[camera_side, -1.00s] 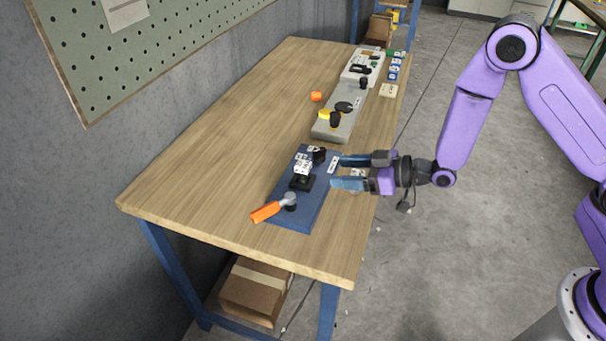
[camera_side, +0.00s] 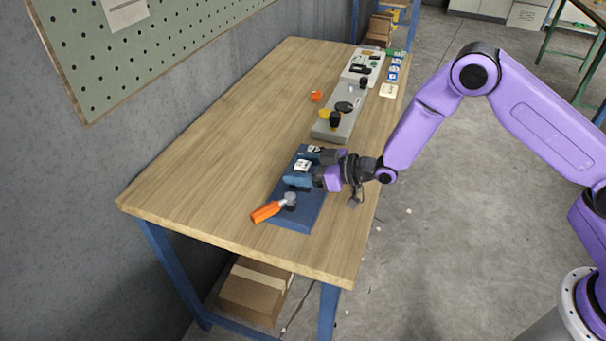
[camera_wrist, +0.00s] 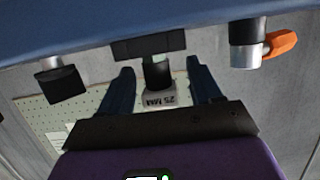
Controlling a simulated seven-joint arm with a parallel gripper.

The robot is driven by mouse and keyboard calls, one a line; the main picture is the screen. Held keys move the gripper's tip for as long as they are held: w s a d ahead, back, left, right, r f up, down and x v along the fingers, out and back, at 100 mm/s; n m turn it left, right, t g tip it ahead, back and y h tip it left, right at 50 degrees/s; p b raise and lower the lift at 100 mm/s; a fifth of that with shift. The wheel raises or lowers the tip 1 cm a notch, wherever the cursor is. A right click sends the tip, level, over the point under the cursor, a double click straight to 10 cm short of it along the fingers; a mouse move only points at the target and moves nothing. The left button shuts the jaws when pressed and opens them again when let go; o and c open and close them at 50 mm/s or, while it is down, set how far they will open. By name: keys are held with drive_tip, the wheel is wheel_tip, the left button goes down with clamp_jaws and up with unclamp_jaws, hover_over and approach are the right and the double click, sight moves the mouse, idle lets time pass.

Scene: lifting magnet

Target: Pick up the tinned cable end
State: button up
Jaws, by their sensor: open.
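My gripper (camera_side: 303,170) is open over the blue board on the bench, its two blue fingers on either side of a white block (camera_side: 303,164) with dark print. In the wrist view, a pale block marked "25 MM" (camera_wrist: 160,99) with a dark round part (camera_wrist: 158,73) sits between the open fingers (camera_wrist: 160,66). I take this to be the tinned cable end, but no tinned metal shows clearly. A dark base (camera_wrist: 149,45) lies beyond it. I cannot tell whether the fingers touch the block.
An orange-handled tool (camera_side: 266,212) lies at the front of the blue board (camera_side: 296,224), beside a short dark and metal cylinder (camera_side: 290,201). A grey board (camera_side: 332,132) with several parts stands farther back. The bench's left side is clear.

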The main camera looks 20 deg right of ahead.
drive_tip(key=shift+w+a+f, duration=0.2)
drive_tip(key=shift+w+a, duration=0.25)
drive_tip(key=shift+w, duration=0.05)
drive_tip(key=c, duration=1.2)
drive_tip(key=shift+r, duration=0.2)
